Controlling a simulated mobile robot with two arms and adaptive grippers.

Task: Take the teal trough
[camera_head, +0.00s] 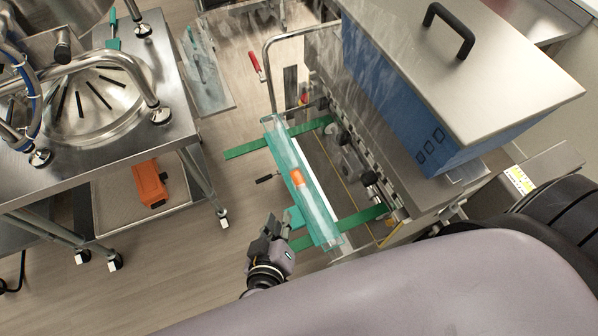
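The teal trough (318,213) is long, narrow and see-through. It lies at a slant in the middle of the view, beside the steel machine, across two green bars. An orange piece (297,177) shows at its middle. A teal tab (294,216) sticks out on its left side near the lower end. My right gripper (271,229) is just left of this tab, close to it. Its dark fingers are small and seen from above, so I cannot tell whether they touch the tab or how wide they stand. My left gripper is not in view.
The machine with a blue-sided steel hood (460,60) stands at the right. A green bar (245,149) and a bent steel rail (268,60) lie near the trough. A steel cart (165,150) with an orange box (149,184) stands left.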

